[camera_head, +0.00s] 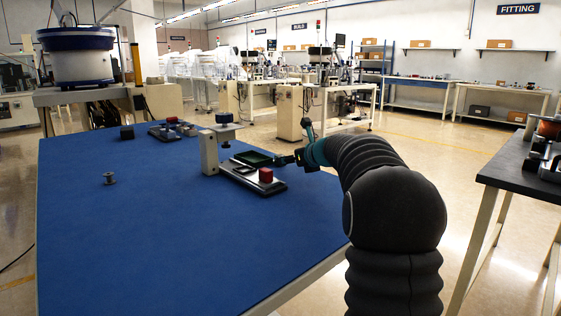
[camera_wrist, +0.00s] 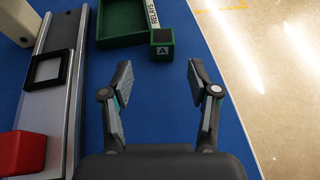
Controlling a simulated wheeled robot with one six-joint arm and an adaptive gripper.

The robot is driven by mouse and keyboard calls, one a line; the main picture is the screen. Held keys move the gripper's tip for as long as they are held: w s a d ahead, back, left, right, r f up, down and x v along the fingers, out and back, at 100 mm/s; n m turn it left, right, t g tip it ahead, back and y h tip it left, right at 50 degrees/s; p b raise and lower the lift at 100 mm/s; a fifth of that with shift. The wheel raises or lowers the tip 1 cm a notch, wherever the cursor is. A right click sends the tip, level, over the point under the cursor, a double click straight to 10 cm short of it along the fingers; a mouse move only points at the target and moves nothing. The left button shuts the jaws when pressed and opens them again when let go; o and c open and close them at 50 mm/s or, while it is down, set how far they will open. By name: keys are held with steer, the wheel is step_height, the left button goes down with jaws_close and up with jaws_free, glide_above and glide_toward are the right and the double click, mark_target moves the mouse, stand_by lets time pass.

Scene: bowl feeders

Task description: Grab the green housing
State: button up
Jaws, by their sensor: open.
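The green housing (camera_wrist: 163,42) is a small dark green block with a dark top and a label "A". In the wrist view it is just beyond my fingertips, roughly centred between them, at the corner of a green tray (camera_wrist: 124,40) labelled "RELAYS". I cannot tell if it touches the tray. My gripper (camera_wrist: 160,75) is open and empty over the blue table. In the head view the green tray (camera_head: 253,158) is beside my gripper (camera_head: 284,160), and I cannot make out the housing there.
A rail fixture with a black square frame (camera_wrist: 48,70) and a red block (camera_wrist: 22,153) lies left of my gripper. A white post (camera_head: 209,152) stands at the fixture's far end. The blue table (camera_head: 150,230) is mostly clear in front. The table edge is close on the right.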

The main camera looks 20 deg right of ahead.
mark_target(284, 167)
steer(key=shift+d+x, duration=0.2)
steer(key=shift+x, duration=2.45)
steer(key=shift+w+r, duration=0.15)
steer(key=c, duration=1.1)
